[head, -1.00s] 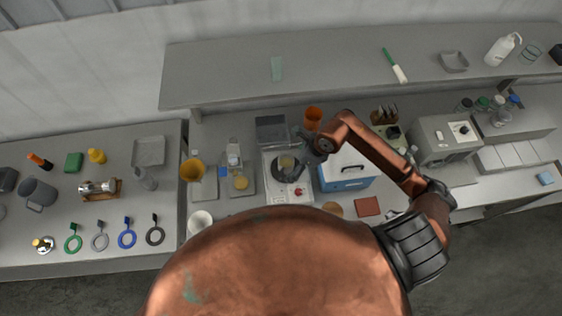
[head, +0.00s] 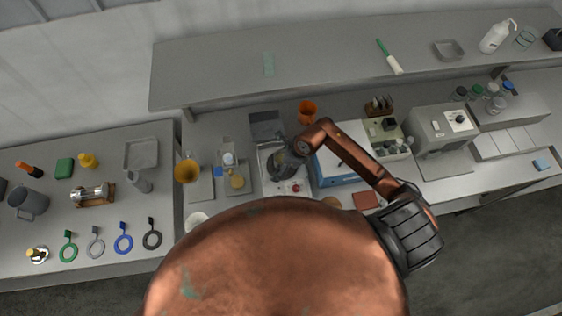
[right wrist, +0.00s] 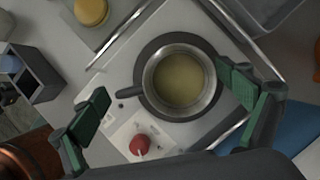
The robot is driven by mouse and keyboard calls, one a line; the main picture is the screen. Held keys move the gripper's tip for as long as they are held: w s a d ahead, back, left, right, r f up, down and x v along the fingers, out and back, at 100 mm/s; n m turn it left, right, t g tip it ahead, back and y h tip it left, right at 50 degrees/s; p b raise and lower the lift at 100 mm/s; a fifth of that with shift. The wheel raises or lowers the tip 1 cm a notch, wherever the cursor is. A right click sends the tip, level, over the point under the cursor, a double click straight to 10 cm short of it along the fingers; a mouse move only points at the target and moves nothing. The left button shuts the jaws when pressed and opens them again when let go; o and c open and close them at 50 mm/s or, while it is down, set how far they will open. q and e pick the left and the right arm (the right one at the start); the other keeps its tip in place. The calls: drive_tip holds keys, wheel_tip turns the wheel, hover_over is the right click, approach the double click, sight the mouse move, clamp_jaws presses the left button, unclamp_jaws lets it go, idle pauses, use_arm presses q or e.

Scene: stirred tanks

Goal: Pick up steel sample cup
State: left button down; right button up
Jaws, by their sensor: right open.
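In the right wrist view a round steel cup (right wrist: 178,82) with a bright rim and a dull yellowish inside stands on a dark round plate of a pale device (right wrist: 125,75). A dark handle-like bar reaches out from it to the lower left. My right gripper (right wrist: 167,90) is open, with one green-padded finger on each side of the cup. The right finger looks close to the rim; I cannot tell whether it touches. The left finger is clearly apart. In the head view my right gripper (head: 285,160) is over the same device and mostly hides the cup. My left gripper is not in view.
A red knob (right wrist: 140,144) sits on the device's front. A blue-and-white box (head: 340,155) stands just right of it, and an orange cup (head: 307,111) stands behind. A yellow-orange cup (head: 187,171) is on the left. A shelf (head: 330,70) runs along the back.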

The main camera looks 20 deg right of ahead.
drive_tip(key=shift+f, duration=0.25)
drive_tip(key=shift+c, duration=0.4)
drive_tip(key=c, duration=1.3)
